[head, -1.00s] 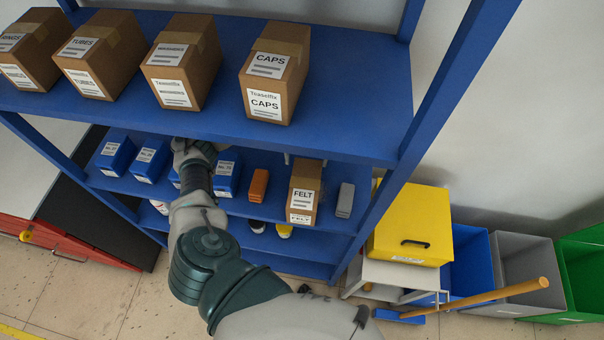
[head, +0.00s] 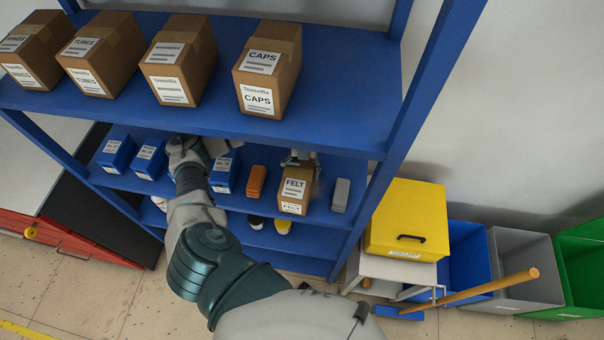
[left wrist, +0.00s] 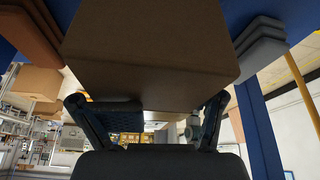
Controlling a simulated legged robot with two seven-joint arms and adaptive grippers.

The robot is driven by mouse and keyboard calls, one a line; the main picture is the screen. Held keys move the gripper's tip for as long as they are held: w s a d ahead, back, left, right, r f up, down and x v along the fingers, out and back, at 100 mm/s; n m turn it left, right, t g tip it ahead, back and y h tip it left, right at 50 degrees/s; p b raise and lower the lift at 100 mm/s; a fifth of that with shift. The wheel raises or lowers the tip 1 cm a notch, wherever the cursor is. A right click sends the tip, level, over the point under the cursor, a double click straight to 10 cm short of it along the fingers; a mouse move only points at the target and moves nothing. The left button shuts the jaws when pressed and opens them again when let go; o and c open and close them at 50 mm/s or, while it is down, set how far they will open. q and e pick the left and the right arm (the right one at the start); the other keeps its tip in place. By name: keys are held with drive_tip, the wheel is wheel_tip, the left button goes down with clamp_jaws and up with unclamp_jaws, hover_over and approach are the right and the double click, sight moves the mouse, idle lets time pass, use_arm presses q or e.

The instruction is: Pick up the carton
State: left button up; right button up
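The brown FELT carton (head: 294,192) stands on the blue rack's middle shelf, between an orange block and a grey block. My left arm reaches under the upper shelf, and my left gripper (head: 302,158) is at the carton's top rear, partly hidden by the shelf edge. In the left wrist view the carton (left wrist: 150,45) fills the upper middle, close to the gripper (left wrist: 150,103). Its two fingers are spread wide, one towards each side of the carton. Whether they touch it cannot be told. My right gripper is out of view.
The orange block (head: 256,180) and grey block (head: 340,195) flank the carton closely. The upper shelf (head: 345,100) with several cartons overhangs it. Blue bins (head: 222,172) stand to the left. A rack post (head: 425,100) and yellow box (head: 408,220) are at the right.

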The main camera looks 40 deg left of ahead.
sight(304, 168)
use_arm(q)
drive_tip(key=shift+s+d+f, duration=0.1)
drive_tip(key=shift+d, duration=0.55)
drive_tip(key=shift+c, duration=1.4)
drive_tip(key=shift+a, duration=0.55)
drive_tip(key=shift+r, duration=0.2)
clamp_jaws()
drive_tip(key=shift+a+r, duration=0.1)
drive_tip(key=shift+r, duration=0.2)
drive_tip(key=shift+b+v, duration=0.45)
drive_tip(key=shift+v, duration=0.65)
drive_tip(key=s+d+b, duration=0.1)
drive_tip(key=s+d, duration=0.3)
drive_tip(key=s, duration=0.4)
drive_tip(key=s+d+b, duration=0.2)
drive_tip(key=s+d, duration=0.3)
drive_tip(key=s, duration=0.3)
drive_tip(key=shift+r, duration=0.35)
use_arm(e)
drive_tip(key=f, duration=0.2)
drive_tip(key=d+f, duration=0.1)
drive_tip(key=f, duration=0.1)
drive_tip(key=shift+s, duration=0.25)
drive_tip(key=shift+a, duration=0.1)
